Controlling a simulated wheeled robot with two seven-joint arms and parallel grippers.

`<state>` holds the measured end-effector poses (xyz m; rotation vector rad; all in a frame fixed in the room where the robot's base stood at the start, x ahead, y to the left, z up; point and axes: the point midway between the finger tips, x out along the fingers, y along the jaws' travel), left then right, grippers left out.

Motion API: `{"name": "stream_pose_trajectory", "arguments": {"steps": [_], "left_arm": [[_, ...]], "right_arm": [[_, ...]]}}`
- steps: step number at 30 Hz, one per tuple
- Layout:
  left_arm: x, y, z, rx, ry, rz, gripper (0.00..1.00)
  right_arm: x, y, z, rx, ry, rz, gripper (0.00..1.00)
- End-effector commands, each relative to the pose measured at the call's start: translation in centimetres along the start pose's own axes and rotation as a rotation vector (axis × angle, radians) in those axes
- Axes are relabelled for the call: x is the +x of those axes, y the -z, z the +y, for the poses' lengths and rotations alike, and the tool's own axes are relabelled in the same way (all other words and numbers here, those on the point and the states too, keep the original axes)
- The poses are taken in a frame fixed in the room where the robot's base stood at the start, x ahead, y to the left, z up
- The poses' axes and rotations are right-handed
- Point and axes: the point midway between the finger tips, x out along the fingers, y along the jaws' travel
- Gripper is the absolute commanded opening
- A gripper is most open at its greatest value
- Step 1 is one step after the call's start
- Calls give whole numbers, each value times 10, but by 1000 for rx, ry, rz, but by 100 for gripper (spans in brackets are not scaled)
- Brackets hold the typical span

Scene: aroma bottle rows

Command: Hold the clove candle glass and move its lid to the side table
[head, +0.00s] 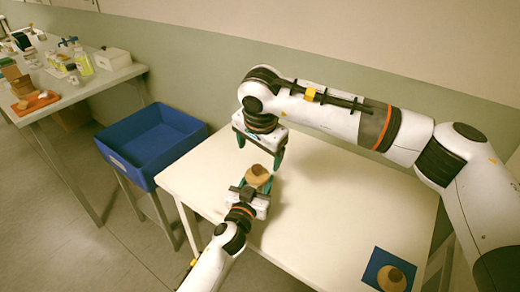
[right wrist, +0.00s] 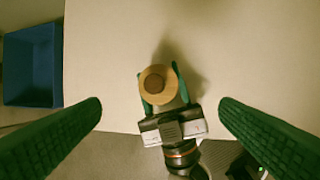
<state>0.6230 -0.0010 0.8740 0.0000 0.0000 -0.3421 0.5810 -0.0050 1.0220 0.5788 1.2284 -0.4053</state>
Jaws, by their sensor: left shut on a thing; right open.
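The candle glass is mostly hidden under its round tan lid (head: 257,171), which has a darker knob in its middle. The lid also shows from above in the right wrist view (right wrist: 158,84). My left gripper (head: 256,182) is shut on the candle glass at the near left part of the white table, its green fingers on either side. My right gripper (head: 260,150) is open above and just behind the lid. In the right wrist view its two green fingers stand wide apart, with the lid between and beyond them, untouched. No label is readable.
A blue mat (head: 372,276) with a round tan knobbed thing (head: 391,279) lies at the white table's (head: 330,210) near right. A blue bin (head: 150,143) stands left of it. A side table (head: 85,88) at far left holds bottles, boxes and an orange mat (head: 36,103).

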Motion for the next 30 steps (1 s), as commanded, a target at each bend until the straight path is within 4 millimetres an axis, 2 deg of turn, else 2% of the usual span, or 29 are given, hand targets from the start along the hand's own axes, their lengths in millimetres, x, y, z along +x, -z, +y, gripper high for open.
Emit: {"name": "stream_pose_trajectory", "arguments": {"steps": [3, 6, 12, 16, 19, 30], "left_arm": [[0, 1, 0, 0, -1, 2, 12], [0, 1, 0, 0, 0, 2, 12], [0, 1, 0, 0, 0, 2, 12], [0, 1, 0, 0, 0, 2, 12], [0, 1, 0, 0, 0, 2, 12], [0, 1, 0, 0, 0, 2, 12]], "right_arm": [[-5, 2, -3, -287, -27, -23, 85], [-9, 4, -4, -489, -42, -44, 85], [-14, 6, -6, -733, -56, -74, 85], [-10, 6, -6, -782, -57, -80, 85], [0, 5, -6, -785, -56, -79, 85], [69, 2, 0, -781, -54, -77, 85]]}}
